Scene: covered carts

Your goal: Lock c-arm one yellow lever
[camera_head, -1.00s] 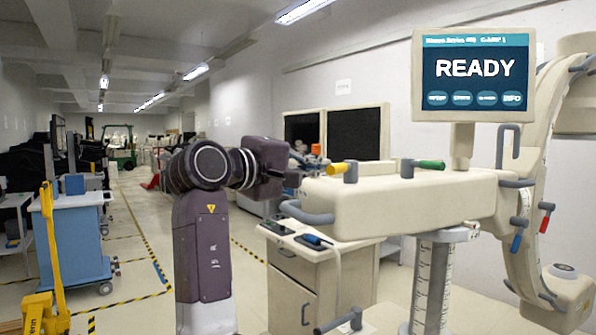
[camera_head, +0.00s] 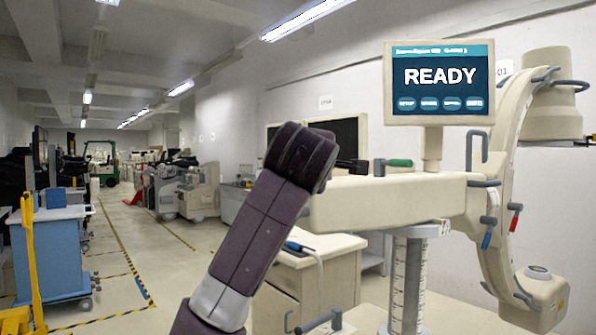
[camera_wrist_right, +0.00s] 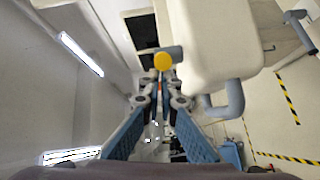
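The yellow lever shows its round yellow end (camera_wrist_right: 162,61) in the right wrist view, on a grey mount at the corner of the cream c-arm body (camera_wrist_right: 212,45). In the head view my right arm hides the yellow lever. The c-arm body (camera_head: 400,200) and its green lever (camera_head: 398,162) stay visible there. My right gripper (camera_wrist_right: 162,82) has its fingers apart with a narrow gap. Its tips are just short of the yellow end, with nothing seen between them; contact cannot be told. My left gripper is out of view.
A screen reading READY (camera_head: 439,84) stands above the c-arm body. A grey curved handle (camera_wrist_right: 228,102) is close to the right of my right gripper. A cream cabinet (camera_head: 325,280) stands below. A blue cart (camera_head: 52,253) is at left, with open floor between.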

